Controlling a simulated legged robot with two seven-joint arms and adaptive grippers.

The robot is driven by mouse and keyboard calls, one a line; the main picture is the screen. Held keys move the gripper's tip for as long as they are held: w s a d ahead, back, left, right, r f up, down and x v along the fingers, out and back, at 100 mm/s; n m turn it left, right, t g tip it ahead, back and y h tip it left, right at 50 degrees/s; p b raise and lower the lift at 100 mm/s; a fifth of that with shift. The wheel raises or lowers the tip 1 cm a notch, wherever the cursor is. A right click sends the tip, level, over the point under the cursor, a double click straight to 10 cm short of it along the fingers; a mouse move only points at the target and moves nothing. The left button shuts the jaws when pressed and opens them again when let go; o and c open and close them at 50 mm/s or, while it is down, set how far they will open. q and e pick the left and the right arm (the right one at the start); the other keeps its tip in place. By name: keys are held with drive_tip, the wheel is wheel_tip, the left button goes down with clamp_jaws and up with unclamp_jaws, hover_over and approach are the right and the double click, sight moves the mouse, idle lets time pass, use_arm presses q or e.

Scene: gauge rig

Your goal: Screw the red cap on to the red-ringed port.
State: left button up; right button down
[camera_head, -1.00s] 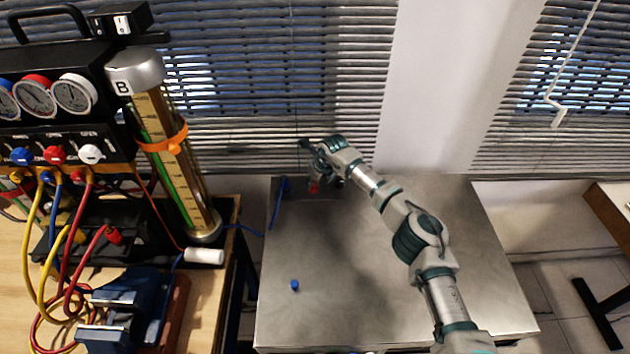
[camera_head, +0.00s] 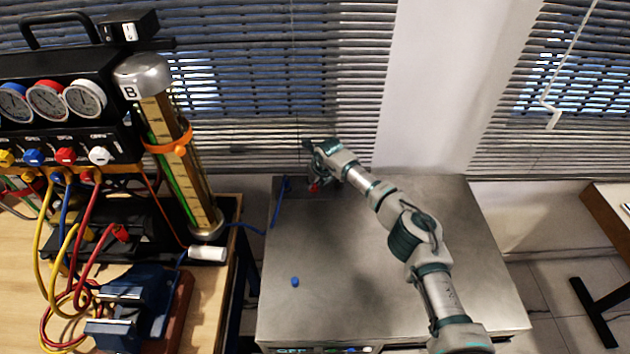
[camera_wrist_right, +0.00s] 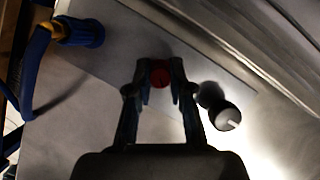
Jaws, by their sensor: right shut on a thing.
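The red cap (camera_wrist_right: 160,76) shows between the fingertips of my right gripper (camera_wrist_right: 160,82) in the right wrist view. The fingers are shut on it, over the far part of the steel table (camera_head: 400,275). In the head view the cap (camera_head: 314,188) is a small red spot below my right gripper (camera_head: 317,178). I cannot make out a red-ringed port; it may be hidden under the cap or gripper. Whether the cap touches anything below is not clear. My left gripper is not in view.
A blue cap (camera_head: 295,282) lies on the table, with clear surface around it. A blue hose end (camera_wrist_right: 80,32) is left of the gripper, and a dark cylinder with a pale tip (camera_wrist_right: 226,118) is close on its right. The gauge rig (camera_head: 60,120) stands left.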

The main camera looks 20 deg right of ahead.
drive_tip(key=shift+s+a+f+p, duration=0.25)
drive_tip(key=shift+a+p, duration=0.2)
drive_tip(key=shift+f+m+h+p, duration=0.1)
drive_tip(key=shift+m+h+p, duration=0.2)
drive_tip(key=shift+m+p, duration=0.4)
drive_tip(key=c, duration=1.2)
unclamp_jaws()
drive_tip(key=o, duration=0.6)
drive_tip(key=shift+w+r, duration=0.1)
drive_tip(key=shift+r, duration=0.15)
drive_tip(key=shift+o, duration=0.2)
drive_tip(key=shift+d, duration=0.1)
drive_tip(key=shift+d, duration=0.15)
